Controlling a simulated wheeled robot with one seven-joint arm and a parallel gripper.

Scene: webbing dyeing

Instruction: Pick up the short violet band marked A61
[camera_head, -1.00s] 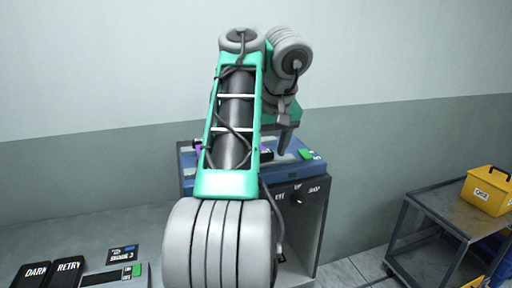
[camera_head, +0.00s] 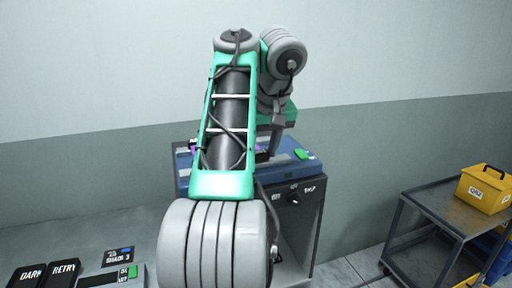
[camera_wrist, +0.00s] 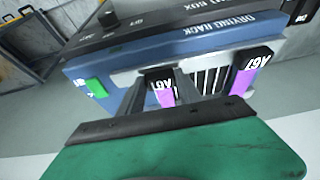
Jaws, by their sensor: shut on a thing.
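My gripper (camera_wrist: 160,78) is shut on a violet band (camera_wrist: 166,96) with a black end tag, at the blue drying rack (camera_wrist: 200,48). The tag's white print is upside down and seems to read A61. A second violet band (camera_wrist: 245,82) with a similar black tag hangs to the right in the wrist view, apart from the fingers. In the head view my gripper (camera_head: 277,148) points down over the rack (camera_head: 300,168). My arm hides much of the rack there, and a bit of violet (camera_head: 195,151) shows left of the arm.
A green tab (camera_head: 301,154) is on the rack's right end. The rack stands on a dark cabinet (camera_head: 312,225) with a knob. A grey cart (camera_head: 440,210) with a yellow box (camera_head: 486,187) stands at the right.

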